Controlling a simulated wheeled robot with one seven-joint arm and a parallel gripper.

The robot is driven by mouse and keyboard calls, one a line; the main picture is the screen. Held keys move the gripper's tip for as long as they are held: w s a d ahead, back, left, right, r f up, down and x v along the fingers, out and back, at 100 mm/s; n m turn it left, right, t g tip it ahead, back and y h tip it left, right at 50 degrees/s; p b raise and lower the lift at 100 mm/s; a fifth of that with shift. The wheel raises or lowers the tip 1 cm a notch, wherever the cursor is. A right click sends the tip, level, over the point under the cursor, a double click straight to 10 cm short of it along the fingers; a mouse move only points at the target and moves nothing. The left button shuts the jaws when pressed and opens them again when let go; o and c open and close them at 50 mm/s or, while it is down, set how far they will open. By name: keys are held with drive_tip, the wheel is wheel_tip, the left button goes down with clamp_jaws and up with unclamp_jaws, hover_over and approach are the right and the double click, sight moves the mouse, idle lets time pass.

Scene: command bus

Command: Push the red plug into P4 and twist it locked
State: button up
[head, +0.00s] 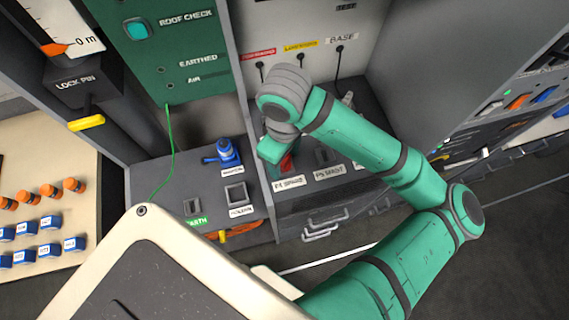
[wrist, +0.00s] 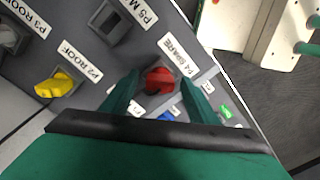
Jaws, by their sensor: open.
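The red plug (wrist: 159,80) stands beside the P4 label (wrist: 181,54) in the wrist view, at the P4 position. It covers the socket there, so I cannot tell how deep it sits or whether it is locked. My gripper (wrist: 160,93) is open, with one green finger on each side of the red plug. I cannot tell whether the fingers touch it. In the head view my gripper (head: 272,150) is over the panel, and a bit of the red plug (head: 286,163) shows beside it, behind the P4 label (head: 289,183).
An empty P5 socket (wrist: 112,25) is next to P4. A yellow plug (wrist: 56,84) sits by the P2 label. A blue plug (head: 226,152) stands on the panel left of my gripper. A green cable (head: 172,146) hangs further left. Cabinet walls rise behind and right.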

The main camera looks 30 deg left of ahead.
wheel_tip(320, 180, up, 10)
drive_tip(key=shift+r, duration=0.25)
idle(0.4)
